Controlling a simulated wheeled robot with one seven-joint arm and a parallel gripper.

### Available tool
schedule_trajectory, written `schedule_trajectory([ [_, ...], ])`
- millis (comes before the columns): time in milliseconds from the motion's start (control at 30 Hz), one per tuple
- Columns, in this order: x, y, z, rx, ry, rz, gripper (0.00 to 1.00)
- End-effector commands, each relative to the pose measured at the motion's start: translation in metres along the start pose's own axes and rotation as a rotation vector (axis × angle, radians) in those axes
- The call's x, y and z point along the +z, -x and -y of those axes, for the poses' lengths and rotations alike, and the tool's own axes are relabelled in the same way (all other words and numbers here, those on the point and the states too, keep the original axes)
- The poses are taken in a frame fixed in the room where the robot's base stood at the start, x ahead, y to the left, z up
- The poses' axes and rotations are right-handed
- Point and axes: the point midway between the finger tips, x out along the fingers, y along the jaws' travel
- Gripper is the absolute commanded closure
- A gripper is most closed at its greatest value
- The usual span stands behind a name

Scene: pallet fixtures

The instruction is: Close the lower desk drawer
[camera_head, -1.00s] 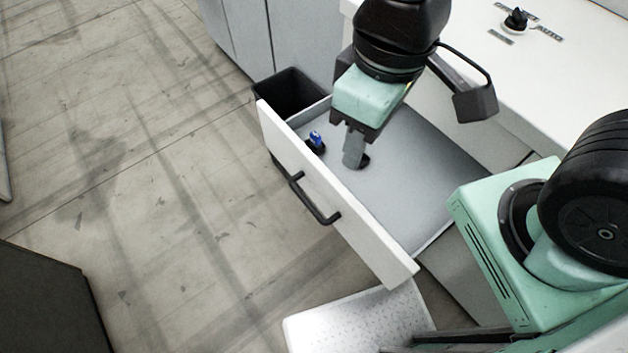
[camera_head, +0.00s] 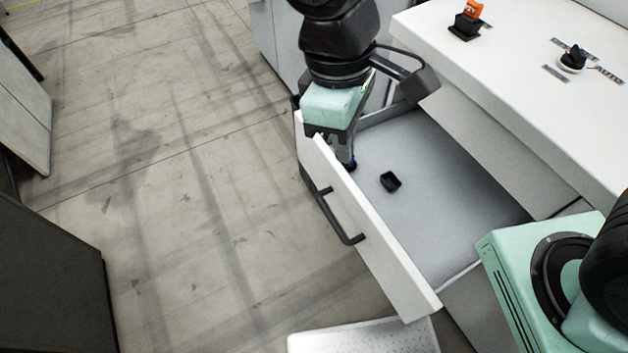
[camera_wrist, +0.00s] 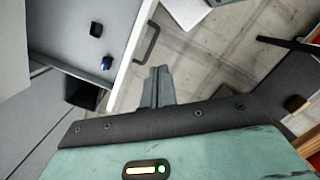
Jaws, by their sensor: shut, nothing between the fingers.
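The lower desk drawer is pulled open, with its white front panel (camera_head: 385,255) facing the floor on the left. Its dark bar handle (camera_head: 338,217) also shows in the wrist view (camera_wrist: 147,44). My gripper (camera_head: 346,160) is shut and empty at the far end of the front panel. In the wrist view my fingers (camera_wrist: 160,72) appear just outside the panel, beside the handle, with floor behind them. I cannot tell their exact height. A small black block (camera_head: 390,181) and a blue-topped switch (camera_wrist: 106,63) lie in the drawer; my fingers mostly hide the switch in the head view.
The white desk top (camera_head: 500,75) lies above the drawer, with an orange switch (camera_head: 470,15) and a black knob (camera_head: 572,58) on it. A dark bin (camera_wrist: 82,92) stands beside the drawer. Open floor (camera_head: 190,200) lies in front. A dark cabinet (camera_head: 50,285) is at left.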

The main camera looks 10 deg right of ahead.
Motion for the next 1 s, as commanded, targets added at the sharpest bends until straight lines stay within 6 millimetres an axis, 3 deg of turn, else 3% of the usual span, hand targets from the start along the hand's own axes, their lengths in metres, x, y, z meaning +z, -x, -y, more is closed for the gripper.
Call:
schedule_trajectory([
  [33,-0.02,-0.016,-0.003,0.01,0.07,0.04,1.0],
  [200,-0.077,-0.055,-0.019,0.076,0.284,0.168,1.0],
  [533,-0.173,-0.16,-0.044,0.269,0.635,0.444,1.0],
  [700,-0.202,-0.203,-0.051,0.365,0.749,0.56,1.0],
  [1000,-0.212,-0.227,-0.059,0.42,0.802,0.624,1.0],
])
